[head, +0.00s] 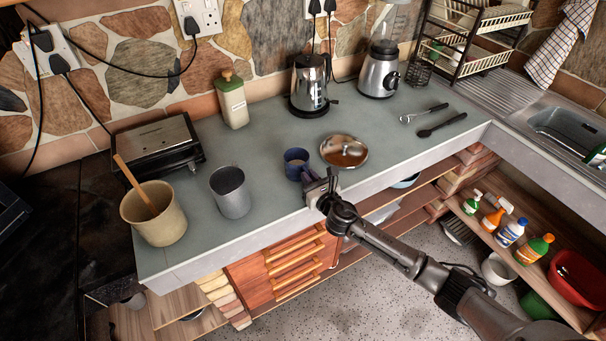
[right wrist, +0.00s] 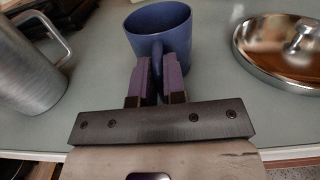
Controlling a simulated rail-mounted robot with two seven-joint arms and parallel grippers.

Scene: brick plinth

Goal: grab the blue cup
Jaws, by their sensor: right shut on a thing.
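The blue cup (head: 296,163) stands upright on the grey-green counter near its front edge. In the right wrist view the blue cup (right wrist: 160,28) is right in front of my gripper, with its handle toward me. My right gripper (head: 309,180) reaches in from the right over the counter's edge. In the right wrist view my right gripper (right wrist: 158,77) has its two purple-padded fingers on either side of the cup's handle, shut on it. The handle's lower part is partly hidden between the fingers. My left gripper is in neither view.
A grey metal mug (head: 231,192) stands left of the cup, and a shiny lid (head: 344,151) lies close on its right. A beige pot with a wooden spoon (head: 161,215), a toaster (head: 160,146), a kettle (head: 310,84) and a blender (head: 379,70) stand farther off. Counter behind the cup is clear.

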